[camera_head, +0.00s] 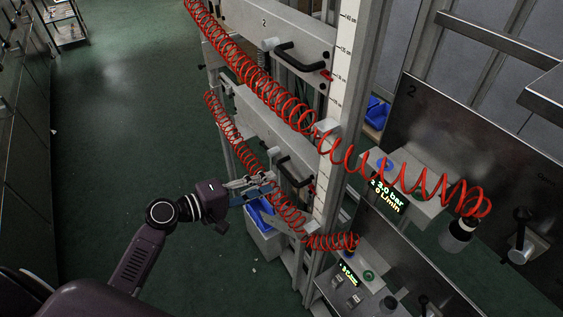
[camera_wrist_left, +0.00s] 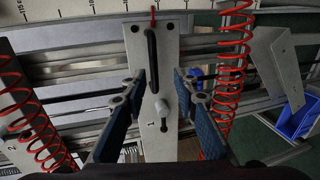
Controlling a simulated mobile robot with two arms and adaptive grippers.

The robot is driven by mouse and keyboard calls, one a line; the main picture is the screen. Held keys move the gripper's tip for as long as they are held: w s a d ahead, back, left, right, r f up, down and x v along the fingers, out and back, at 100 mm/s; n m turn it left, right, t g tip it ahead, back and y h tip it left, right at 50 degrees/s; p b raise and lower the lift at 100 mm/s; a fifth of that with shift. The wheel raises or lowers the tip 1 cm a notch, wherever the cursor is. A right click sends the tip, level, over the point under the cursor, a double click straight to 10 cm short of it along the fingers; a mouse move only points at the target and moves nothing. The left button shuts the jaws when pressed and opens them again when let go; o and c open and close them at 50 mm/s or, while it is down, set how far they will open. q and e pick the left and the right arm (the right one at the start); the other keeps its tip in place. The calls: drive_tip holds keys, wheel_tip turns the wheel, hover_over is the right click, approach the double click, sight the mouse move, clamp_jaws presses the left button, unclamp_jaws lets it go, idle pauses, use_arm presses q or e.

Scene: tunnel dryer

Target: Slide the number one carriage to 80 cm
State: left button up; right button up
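The number one carriage (camera_wrist_left: 165,140) is a pale plate marked 1 with a black bar handle (camera_wrist_left: 151,65), a grey knob (camera_wrist_left: 163,108) and a red pointer (camera_wrist_left: 153,18) at the scale (camera_wrist_left: 90,10). In the head view its handle (camera_head: 294,171) is on the lower part of the rack, partly behind a red coiled hose. My left gripper (camera_head: 263,186) is in front of this carriage. In the wrist view its blue-padded fingers (camera_wrist_left: 160,88) are spread on both sides of the handle, with nothing gripped. The pointer's reading is too small to tell. My right gripper is not in view.
The number two carriage (camera_head: 250,28) with its own black handle is above. Red coiled hoses (camera_head: 275,95) hang close in front of the rack and beside the gripper. A grey bin (camera_head: 263,237) stands below. Control panels (camera_head: 400,190) are at the right. Open green floor lies left.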

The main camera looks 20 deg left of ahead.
sight(288, 173)
use_arm(q)
drive_tip(key=shift+w+d+r+p, duration=0.3)
drive_tip(key=shift+w+d+r, duration=0.15)
drive_tip(key=shift+r, duration=0.15)
drive_tip(key=p+x, duration=0.1)
drive_tip(key=x, duration=0.5)
drive_tip(key=shift+f+p, duration=0.15)
drive_tip(key=shift+p, duration=0.2)
drive_tip(key=shift+w+d+f, duration=0.1)
drive_tip(key=shift+w, duration=0.05)
clamp_jaws()
